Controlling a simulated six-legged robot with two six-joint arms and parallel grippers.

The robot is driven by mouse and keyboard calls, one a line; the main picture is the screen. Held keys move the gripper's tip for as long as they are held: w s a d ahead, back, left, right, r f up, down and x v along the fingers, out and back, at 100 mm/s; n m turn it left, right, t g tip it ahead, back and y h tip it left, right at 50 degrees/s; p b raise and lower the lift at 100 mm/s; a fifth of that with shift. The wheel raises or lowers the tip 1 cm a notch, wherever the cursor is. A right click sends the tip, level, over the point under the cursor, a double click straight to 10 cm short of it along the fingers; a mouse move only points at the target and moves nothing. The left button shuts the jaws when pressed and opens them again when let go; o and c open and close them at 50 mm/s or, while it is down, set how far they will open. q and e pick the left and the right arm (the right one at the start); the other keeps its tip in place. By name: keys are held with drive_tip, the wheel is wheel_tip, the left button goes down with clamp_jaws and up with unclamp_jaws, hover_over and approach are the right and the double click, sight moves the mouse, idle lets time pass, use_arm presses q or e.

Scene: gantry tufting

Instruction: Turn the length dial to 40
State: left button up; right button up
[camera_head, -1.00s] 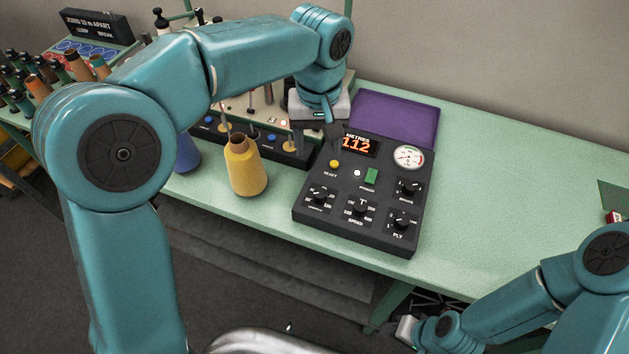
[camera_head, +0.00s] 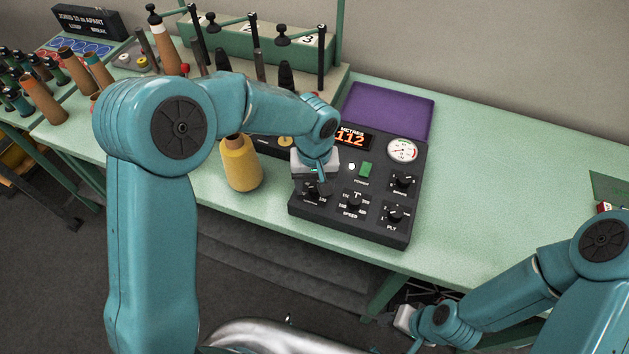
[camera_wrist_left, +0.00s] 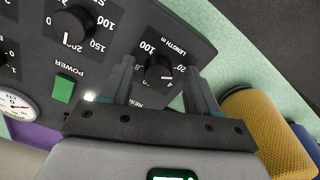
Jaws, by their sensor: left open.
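The black length dial (camera_wrist_left: 158,68) shows in the left wrist view on the dark control panel (camera_head: 375,225), beside the label LENGTH m. Its white pointer mark shows, but I cannot tell its exact setting. My left gripper (camera_wrist_left: 160,72) is open, with one finger on each side of the dial; whether they touch it is unclear. In the head view my left gripper (camera_head: 316,182) is over the panel's left corner and partly hides the dial. My right gripper (camera_head: 404,318) is low, beyond the table's front edge; its jaws are not clear.
Speed dial (camera_head: 351,200), ply dial (camera_head: 394,213) and green power button (camera_head: 366,169) are close by. The display (camera_head: 351,139) reads 112. A yellow cone (camera_head: 241,165) stands left of the panel. A purple tray (camera_head: 388,110) lies behind it. The table's right side is mostly clear.

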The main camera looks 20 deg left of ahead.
use_arm(q)
drive_tip(key=shift+w, duration=0.15)
drive_tip(key=shift+w+f, duration=0.1)
drive_tip(key=c, duration=1)
drive_tip(key=shift+m, duration=0.3)
